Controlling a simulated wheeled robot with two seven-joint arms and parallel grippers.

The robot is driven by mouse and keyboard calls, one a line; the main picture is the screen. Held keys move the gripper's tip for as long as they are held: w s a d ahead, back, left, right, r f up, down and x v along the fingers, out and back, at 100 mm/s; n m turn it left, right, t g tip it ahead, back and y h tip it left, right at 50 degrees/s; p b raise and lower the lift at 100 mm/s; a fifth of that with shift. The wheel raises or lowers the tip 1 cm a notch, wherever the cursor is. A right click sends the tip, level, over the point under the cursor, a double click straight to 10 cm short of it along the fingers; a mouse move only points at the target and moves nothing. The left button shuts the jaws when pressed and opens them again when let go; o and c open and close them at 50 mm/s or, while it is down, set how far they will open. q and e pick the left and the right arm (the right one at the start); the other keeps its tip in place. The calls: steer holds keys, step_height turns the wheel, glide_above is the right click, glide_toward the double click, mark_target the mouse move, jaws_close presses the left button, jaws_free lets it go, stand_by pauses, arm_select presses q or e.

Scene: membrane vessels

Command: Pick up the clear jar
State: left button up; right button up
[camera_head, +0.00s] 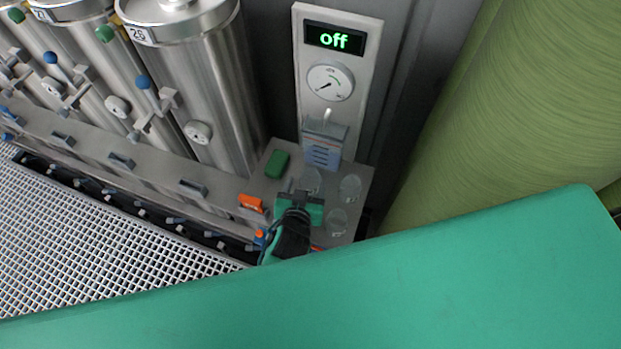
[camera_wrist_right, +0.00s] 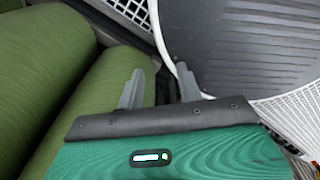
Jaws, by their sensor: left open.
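Three clear jars stand on a small grey shelf below the gauge panel in the head view: one at the back (camera_head: 311,179), one at the right (camera_head: 350,187) and one at the front right (camera_head: 338,221). My left gripper (camera_head: 299,194) is open over the shelf, its fingers pointing at the back jar. It is close to that jar; I cannot tell whether the fingers touch it or reach around it. My right gripper (camera_wrist_right: 160,72) shows in the right wrist view with its fingers apart and nothing between them.
A green block (camera_head: 277,164), an orange block (camera_head: 251,203) and a blue-grey box (camera_head: 323,145) share the shelf. The gauge panel (camera_head: 331,82) reads "off". Steel vessels (camera_head: 205,90) stand at left. A large green cylinder (camera_head: 510,110) stands right. A grating (camera_head: 80,240) lies front left.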

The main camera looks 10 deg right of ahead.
mark_target(310, 173)
arm_select(q)
steer(key=shift+w, duration=0.1)
steer(key=shift+w+d+p, duration=0.15)
steer(key=shift+w+p, duration=0.1)
steer(key=shift+p, duration=0.05)
steer(key=p+x, duration=0.1)
steer(key=x, duration=0.2)
steer(key=shift+w+d+r, duration=0.15)
steer(key=shift+d, duration=0.1)
steer(key=shift+w+d+f, duration=0.25)
steer(key=shift+w+f, duration=0.1)
steer(key=shift+w, duration=0.15)
arm_select(e)
steer(key=shift+w+r, duration=0.2)
steer(key=shift+r, duration=0.35)
steer(key=shift+w+r, duration=0.15)
steer(key=shift+r, duration=0.35)
arm_select(q)
steer(key=c, duration=1)
steer(key=shift+c, duration=0.4)
steer(key=shift+r, duration=0.1)
